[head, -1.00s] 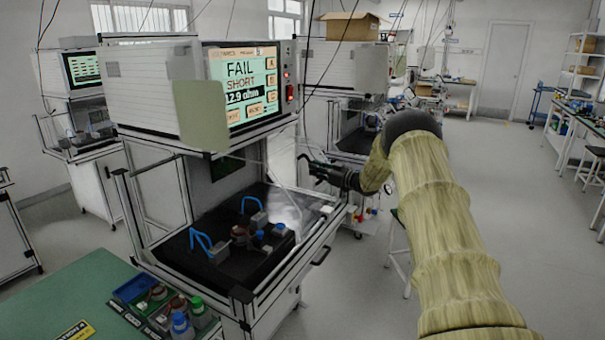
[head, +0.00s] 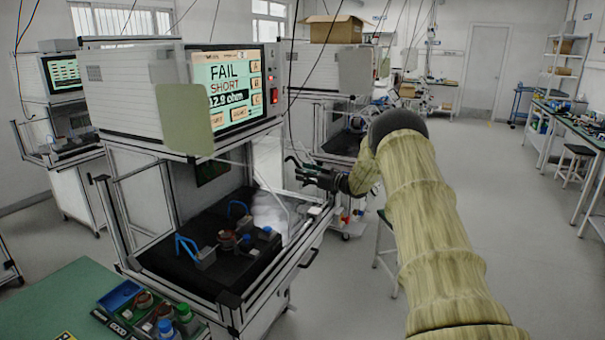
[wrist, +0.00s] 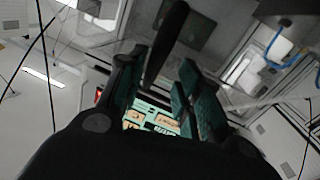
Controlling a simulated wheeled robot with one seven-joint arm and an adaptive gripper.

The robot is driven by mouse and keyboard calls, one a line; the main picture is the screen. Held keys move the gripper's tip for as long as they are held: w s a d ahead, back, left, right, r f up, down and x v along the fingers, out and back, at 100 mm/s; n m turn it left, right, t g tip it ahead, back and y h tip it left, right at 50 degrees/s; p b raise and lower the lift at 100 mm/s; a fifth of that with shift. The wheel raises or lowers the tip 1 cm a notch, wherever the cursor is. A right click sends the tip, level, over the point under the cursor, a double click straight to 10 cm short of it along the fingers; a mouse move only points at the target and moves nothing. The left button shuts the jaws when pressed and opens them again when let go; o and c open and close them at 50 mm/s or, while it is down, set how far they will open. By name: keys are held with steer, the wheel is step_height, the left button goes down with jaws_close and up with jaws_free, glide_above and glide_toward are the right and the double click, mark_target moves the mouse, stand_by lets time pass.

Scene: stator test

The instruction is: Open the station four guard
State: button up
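The nearest test station (head: 195,99) stands left of centre in the head view, its screen (head: 233,86) reading FAIL SHORT. I cannot read a station number. Its clear guard is hard to make out; faint pale edges show at the right of the bay, near my gripper. My gripper (head: 291,169) is at the bay's right side, above the work deck (head: 160,261), with its fingers apart. In the wrist view, a dark bar (wrist: 166,42) shows between the open fingers (wrist: 158,92). I cannot tell whether they touch it.
Blue-handled clamps (head: 187,246) and small parts stand on the black deck. A green table (head: 55,297) with bins and bottles is at the lower left. Another station (head: 325,75) with a cardboard box is behind. The floor to the right is open.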

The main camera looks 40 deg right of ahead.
steer(key=v, duration=1)
steer(key=shift+s, duration=0.3)
steer(key=shift+d+r, duration=0.1)
